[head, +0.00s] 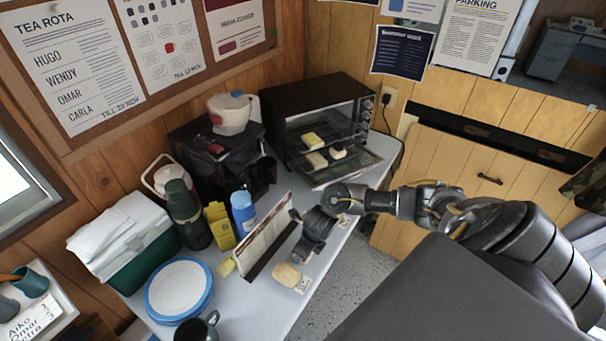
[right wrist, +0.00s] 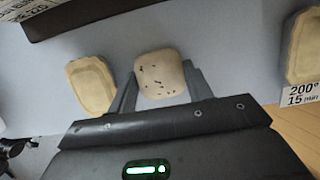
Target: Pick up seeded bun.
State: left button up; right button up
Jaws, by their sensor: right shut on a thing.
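The seeded bun (right wrist: 160,76) is pale and rounded, with dark seeds on top. In the right wrist view it sits between both fingers of my right gripper (right wrist: 158,82), which is shut on it. In the head view my right gripper (head: 304,250) is low over the table's right side and hides the bun. I cannot tell whether the bun still touches the table. My left gripper is not in view.
A plain bread piece (right wrist: 90,86) lies left of the gripper; another (right wrist: 304,46) lies right by a printed card (right wrist: 300,94). A standing board (head: 268,235) is close beside the gripper. An open oven (head: 318,118) holds several pieces. A blue-rimmed plate (head: 178,288) stands front left.

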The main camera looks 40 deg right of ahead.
jog(key=shift+r, duration=0.1)
jog(key=shift+w+r, duration=0.1)
jog(key=shift+r, duration=0.45)
jog(key=shift+r+b, duration=0.35)
jog(key=shift+r, duration=0.45)
jog(key=s+a+r+p, duration=0.2)
jog(key=s+r, duration=0.1)
jog(key=s, duration=0.1)
jog(key=s+a+r+p, duration=0.2)
jog(key=s+a+r, duration=0.1)
jog(key=s, duration=0.1)
jog(key=s+a+r+p, duration=0.2)
jog(key=s+r, duration=0.2)
jog(key=shift+a, duration=0.4)
